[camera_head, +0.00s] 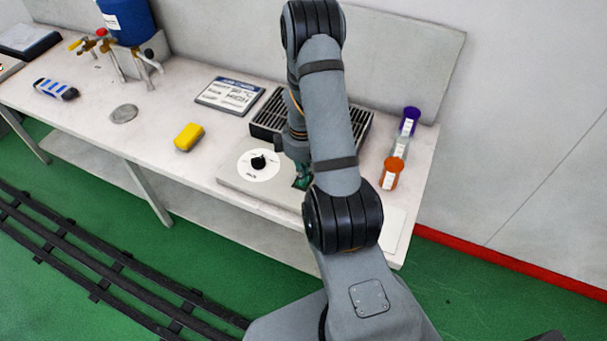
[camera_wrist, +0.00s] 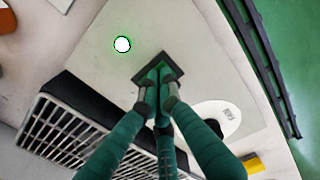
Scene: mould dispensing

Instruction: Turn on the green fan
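A flat light-grey device (camera_head: 228,176) lies at the front right of the table, with a black vented grille (camera_head: 350,128) behind it; the grille also shows in the wrist view (camera_wrist: 75,135). No separate green fan is recognisable. On the device are a white dial with a black knob (camera_head: 258,162), a dark square plate (camera_wrist: 176,67) and a round white lamp with a green glow (camera_wrist: 122,44). My gripper (camera_wrist: 157,75) has green fingers with tips drawn together over the dark plate, apparently touching it.
The front-left tabletop is mostly free. Rails (camera_head: 100,270) run below.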

